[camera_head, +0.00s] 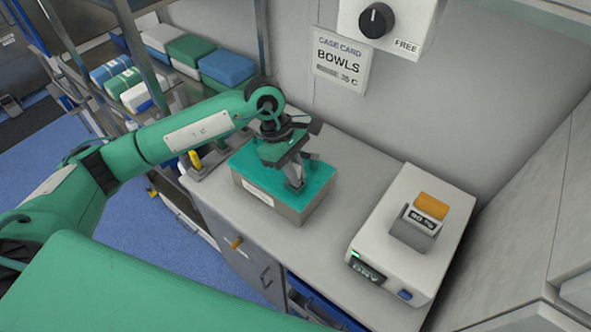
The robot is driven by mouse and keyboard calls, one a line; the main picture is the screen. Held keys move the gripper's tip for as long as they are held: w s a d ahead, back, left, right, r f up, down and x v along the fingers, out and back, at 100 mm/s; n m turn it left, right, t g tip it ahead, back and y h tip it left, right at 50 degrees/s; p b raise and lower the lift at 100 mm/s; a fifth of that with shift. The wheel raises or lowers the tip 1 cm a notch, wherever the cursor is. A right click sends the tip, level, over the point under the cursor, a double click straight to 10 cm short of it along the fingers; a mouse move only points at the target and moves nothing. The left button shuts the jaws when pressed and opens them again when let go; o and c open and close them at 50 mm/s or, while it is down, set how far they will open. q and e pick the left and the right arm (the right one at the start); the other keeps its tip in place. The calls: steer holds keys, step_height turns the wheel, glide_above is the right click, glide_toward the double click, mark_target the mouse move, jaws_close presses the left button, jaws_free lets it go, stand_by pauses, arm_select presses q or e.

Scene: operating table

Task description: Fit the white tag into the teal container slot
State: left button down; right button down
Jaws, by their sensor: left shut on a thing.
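The teal container (319,192) is a metal box with a teal top, standing on the grey counter. A white tag-like plate (258,192) shows on its front left face; I cannot tell whether it is seated in a slot. My left gripper (294,183) comes from above and is over the teal top, with its fingertips close to or touching it. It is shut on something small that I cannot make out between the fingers. The slot itself cannot be made out. My right gripper is not in view.
A white device (378,230) with a grey and orange block (432,206) stands right of the container. A "BOWLS" card (341,66) and a dial box (405,24) are on the wall. Shelves with wrapped packs are at back left. Bare counter lies between container and device.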

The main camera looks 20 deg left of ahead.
arm_select(q)
steer(key=c, duration=1.4)
jaws_free()
steer(key=shift+c, duration=0.2)
steer(key=shift+r+p, duration=0.25)
steer(key=shift+p, duration=0.15)
steer(key=b+v, duration=0.4)
steer(key=v, duration=0.7)
steer(key=shift+a+r, duration=0.2)
steer(key=shift+r, duration=0.15)
steer(key=shift+f, duration=0.1)
